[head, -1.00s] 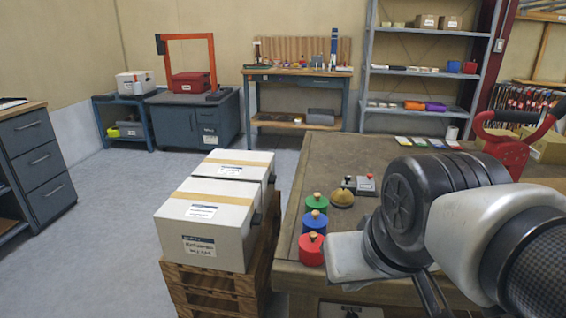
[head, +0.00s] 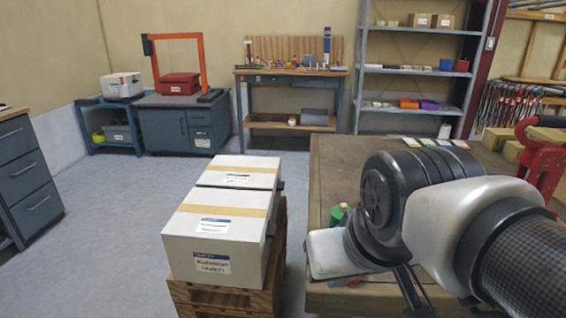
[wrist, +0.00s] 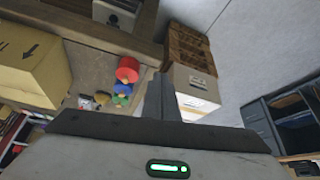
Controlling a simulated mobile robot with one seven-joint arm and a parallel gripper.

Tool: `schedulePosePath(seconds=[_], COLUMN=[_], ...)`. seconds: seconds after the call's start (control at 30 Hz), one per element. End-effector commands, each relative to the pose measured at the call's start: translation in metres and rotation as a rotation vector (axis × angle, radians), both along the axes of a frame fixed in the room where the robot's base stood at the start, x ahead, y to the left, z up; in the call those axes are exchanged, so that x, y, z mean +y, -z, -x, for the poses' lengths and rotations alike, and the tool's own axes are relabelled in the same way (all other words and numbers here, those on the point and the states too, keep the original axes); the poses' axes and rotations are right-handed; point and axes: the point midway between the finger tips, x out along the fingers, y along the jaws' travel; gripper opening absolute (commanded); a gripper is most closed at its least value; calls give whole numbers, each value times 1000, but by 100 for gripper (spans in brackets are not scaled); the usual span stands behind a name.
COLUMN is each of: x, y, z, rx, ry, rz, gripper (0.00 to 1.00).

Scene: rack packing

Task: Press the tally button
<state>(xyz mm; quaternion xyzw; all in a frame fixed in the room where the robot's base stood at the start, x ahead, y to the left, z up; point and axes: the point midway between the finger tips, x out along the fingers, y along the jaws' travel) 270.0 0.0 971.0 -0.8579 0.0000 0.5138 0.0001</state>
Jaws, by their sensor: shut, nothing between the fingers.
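My gripper (wrist: 160,85) is shut and empty; in the wrist view its dark fingers stand above the bench's edge, beside the colored weights. A small pale box with a reddish spot (wrist: 85,102), possibly the tally button, sits on the bench at the left of that view. It is too small there to be sure. A brass dome-like object (wrist: 102,97) is next to it. In the head view my arm hides both, and the fingers are not clear. My gripper is apart from the box.
Red (wrist: 127,70), blue (wrist: 122,88) and green (wrist: 120,100) knobbed weights stand in a row along the bench edge. White cartons (head: 215,230) sit on a wooden pallet (head: 225,298) left of the bench (head: 335,165). A red clamp-like tool (head: 543,160) stands at right.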

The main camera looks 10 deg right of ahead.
Motion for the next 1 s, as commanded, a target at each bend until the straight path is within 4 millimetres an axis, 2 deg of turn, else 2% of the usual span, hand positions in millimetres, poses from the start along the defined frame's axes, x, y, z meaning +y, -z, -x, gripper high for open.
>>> schedulePosePath(seconds=[0.13,0.23,0.27,0.37,0.4,0.47,0.5,0.57,0.63,0.7,0.77,0.8,0.9,1.0], x=[1,1,0,-10,-17,-31,-42,-62,-91,-123,-154,-175,-228,-275], y=[-12,-37,-45,-75,-86,-98,-104,-110,-111,-108,-102,-95,-74,-50], z=[-13,-43,-57,-114,-139,-178,-203,-240,-281,-318,-347,-364,-398,-419], rx=[0,-6,-9,-29,-42,-64,-78,-102,-132,-162,-188,-205,-246,-280], ry=[10,39,50,108,135,179,210,259,321,385,442,480,573,655], rz=[-21,-70,-89,-168,-199,-243,-270,-308,-344,-375,-398,-409,-432,-445], gripper=[0,0,0,0,0,0,0,0,0,0,0,0,0,0])
